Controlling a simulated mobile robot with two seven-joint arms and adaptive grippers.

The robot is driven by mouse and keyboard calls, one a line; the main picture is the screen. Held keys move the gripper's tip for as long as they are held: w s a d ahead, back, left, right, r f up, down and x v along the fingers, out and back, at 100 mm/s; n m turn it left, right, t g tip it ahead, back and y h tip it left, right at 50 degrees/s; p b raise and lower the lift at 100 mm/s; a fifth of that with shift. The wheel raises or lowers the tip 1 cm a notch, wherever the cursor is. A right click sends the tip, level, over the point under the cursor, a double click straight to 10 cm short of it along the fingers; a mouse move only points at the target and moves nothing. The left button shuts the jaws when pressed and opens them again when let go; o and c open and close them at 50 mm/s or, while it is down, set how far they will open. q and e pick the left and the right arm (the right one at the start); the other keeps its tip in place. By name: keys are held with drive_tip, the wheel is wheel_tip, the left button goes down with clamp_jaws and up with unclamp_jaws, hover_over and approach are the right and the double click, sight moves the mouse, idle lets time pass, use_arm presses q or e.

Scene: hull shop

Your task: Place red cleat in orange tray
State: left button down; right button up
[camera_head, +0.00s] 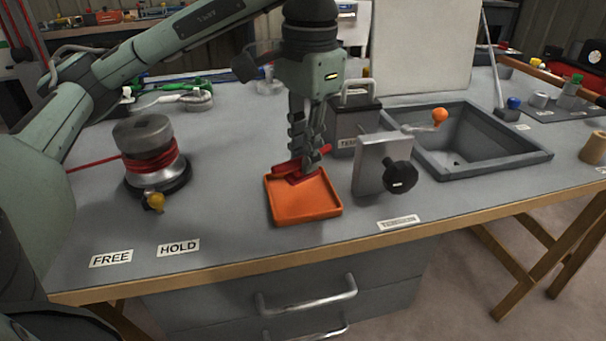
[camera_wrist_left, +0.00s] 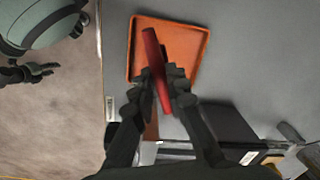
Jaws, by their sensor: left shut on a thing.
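The red cleat (camera_head: 297,172) is held between the fingers of my left gripper (camera_head: 307,152), over the back part of the orange tray (camera_head: 306,213). In the left wrist view the cleat (camera_wrist_left: 157,66) shows as a long red bar gripped between both fingertips (camera_wrist_left: 158,88), with the tray (camera_wrist_left: 200,30) behind it. The cleat looks low over the tray; I cannot tell whether it touches the floor. My right gripper (camera_wrist_left: 27,73) shows small and dark at the left of the left wrist view, away from the tray; its fingers are unclear.
A grey box with a handle (camera_head: 355,122) and an upright plate with a black knob (camera_head: 401,177) stand close right of the tray. A winch drum with red rope (camera_head: 150,155) stands left. A sink (camera_head: 470,140) lies farther right.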

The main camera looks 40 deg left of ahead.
use_arm(q)
drive_tip(key=shift+w+a+f, duration=0.45)
drive_tip(key=shift+a, duration=0.05)
wheel_tip(320, 180, down, 4)
drive_tip(key=shift+r, duration=0.1)
use_arm(e)
drive_tip(key=shift+d+r, duration=0.1)
drive_tip(key=shift+r, duration=0.3)
